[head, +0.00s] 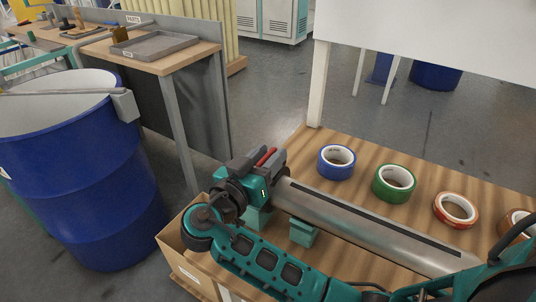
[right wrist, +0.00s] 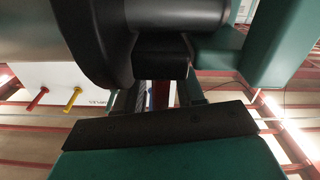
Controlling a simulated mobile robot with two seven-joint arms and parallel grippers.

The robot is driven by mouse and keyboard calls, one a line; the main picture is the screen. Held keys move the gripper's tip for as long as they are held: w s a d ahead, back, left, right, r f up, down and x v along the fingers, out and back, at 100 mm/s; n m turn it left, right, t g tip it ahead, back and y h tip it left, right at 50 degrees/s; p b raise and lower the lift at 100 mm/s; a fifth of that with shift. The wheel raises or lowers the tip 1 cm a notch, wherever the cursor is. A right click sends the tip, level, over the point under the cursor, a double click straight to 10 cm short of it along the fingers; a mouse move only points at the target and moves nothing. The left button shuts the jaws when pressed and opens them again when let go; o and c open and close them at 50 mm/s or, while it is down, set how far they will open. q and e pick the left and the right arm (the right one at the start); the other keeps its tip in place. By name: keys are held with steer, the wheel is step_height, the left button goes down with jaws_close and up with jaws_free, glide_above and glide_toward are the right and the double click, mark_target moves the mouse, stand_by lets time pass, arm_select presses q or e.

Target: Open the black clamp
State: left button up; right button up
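My right gripper (head: 262,164) is at the left end of a long grey metal shaft (head: 370,222), where my teal arm bends back. Dark grey parts there crowd around a small red piece (head: 268,157). I cannot clearly separate the black clamp from my gripper in this spot. Whether my right fingers are shut on anything is not visible. My left gripper is not in view.
The shaft rests on teal supports (head: 303,232) on a wooden table (head: 345,190). Blue (head: 336,162), green (head: 394,182) and red-orange (head: 456,210) tape rolls lie behind it. A cardboard box (head: 178,254) stands below left. A blue barrel (head: 95,175) stands at far left.

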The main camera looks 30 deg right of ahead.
jaws_close()
steer(key=shift+w+d, duration=0.1)
stand_by(0.6)
